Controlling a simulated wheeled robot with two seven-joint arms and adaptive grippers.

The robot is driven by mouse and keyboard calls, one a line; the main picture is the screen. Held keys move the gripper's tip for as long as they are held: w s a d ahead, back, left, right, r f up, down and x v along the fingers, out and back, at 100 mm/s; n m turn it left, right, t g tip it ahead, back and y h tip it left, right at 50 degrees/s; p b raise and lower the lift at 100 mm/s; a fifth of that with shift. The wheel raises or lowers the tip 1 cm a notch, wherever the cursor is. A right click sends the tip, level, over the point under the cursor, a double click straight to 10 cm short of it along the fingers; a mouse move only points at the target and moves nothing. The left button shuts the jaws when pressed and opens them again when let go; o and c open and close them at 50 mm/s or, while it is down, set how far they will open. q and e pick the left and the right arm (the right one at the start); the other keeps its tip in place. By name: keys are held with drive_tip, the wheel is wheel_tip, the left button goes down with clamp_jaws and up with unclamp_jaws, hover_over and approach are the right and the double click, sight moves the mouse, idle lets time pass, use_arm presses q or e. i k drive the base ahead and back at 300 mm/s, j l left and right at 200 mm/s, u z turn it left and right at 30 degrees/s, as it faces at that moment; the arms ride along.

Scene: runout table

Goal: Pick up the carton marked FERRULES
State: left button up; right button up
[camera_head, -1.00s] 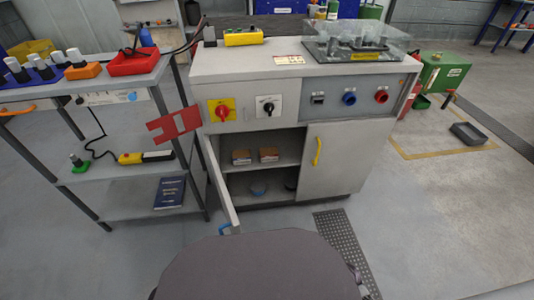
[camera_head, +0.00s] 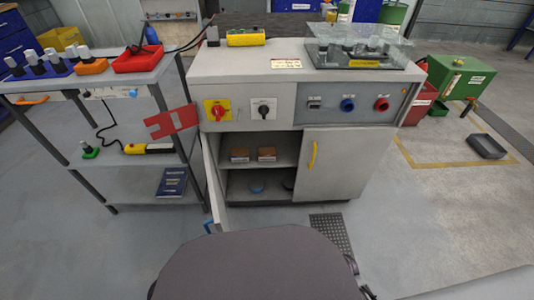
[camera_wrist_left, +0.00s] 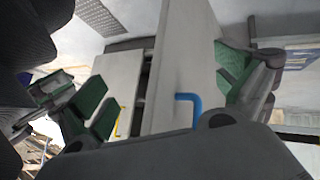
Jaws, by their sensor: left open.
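Two small brown cartons, a left one (camera_head: 239,155) and a right one (camera_head: 267,154), sit side by side on the upper shelf inside the grey cabinet (camera_head: 345,150). Their markings are too small to read, so I cannot tell which says FERRULES. The cabinet's left door (camera_head: 213,182) stands open, with a blue handle (camera_head: 208,227) low on it. In the left wrist view my left gripper (camera_wrist_left: 168,92) is open, its green-padded fingers apart on either side of the door panel with the blue handle (camera_wrist_left: 188,100). Contact is unclear. My right gripper is not in view.
The right cabinet door with a yellow handle (camera_head: 312,157) is shut. A blue item (camera_head: 257,187) lies on the lower compartment floor. A shelf rack (camera_head: 120,183) stands close left, and a red bracket-shaped plate (camera_head: 171,121) juts between rack and cabinet.

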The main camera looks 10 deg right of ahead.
sight(265, 154)
drive_tip(key=l+u, duration=0.2)
drive_tip(key=l, duration=0.45)
drive_tip(key=l+z, duration=0.4)
drive_tip(key=i+l+z, duration=0.15)
drive_tip(key=l+z, duration=0.25)
drive_tip(key=j, duration=0.1)
